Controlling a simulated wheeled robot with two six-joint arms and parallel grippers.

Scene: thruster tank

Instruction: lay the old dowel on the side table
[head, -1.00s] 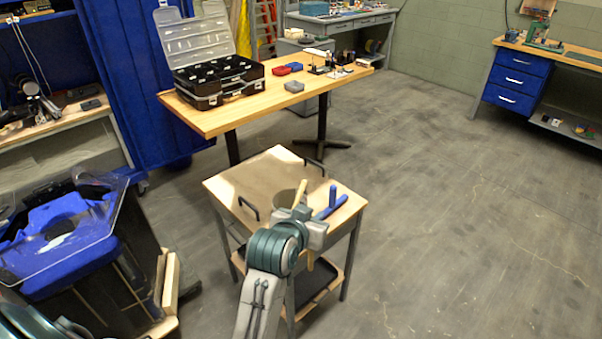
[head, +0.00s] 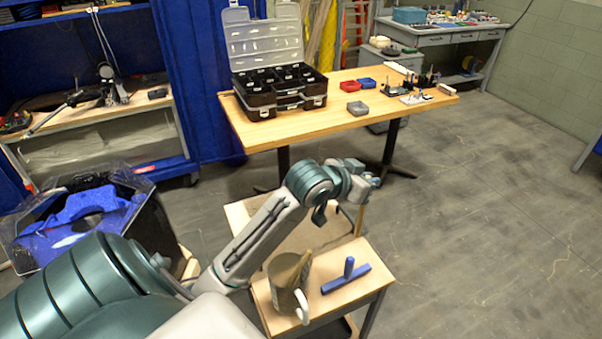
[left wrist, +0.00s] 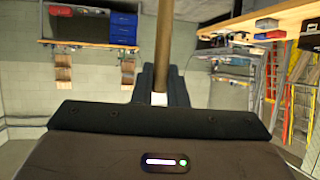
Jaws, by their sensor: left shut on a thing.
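The old dowel (head: 360,219) is a thin wooden rod, held upright with its lower part showing below my left gripper (head: 367,182). The gripper is shut on it. In the left wrist view the dowel (left wrist: 163,45) stands between the dark fingers (left wrist: 160,84). The side table (head: 375,262) is a small wood-topped table with grey legs. My gripper is above its far right part. I cannot tell whether the dowel's lower end touches the top. My left arm hides part of the table. My right gripper is not in view.
On the side table's near part stand a mug (head: 284,296) with sticks in it and a blue T-shaped piece (head: 346,277). A larger wooden table (head: 350,137) behind carries an open black organizer case (head: 279,88), small bins and parts. Open floor lies to the right.

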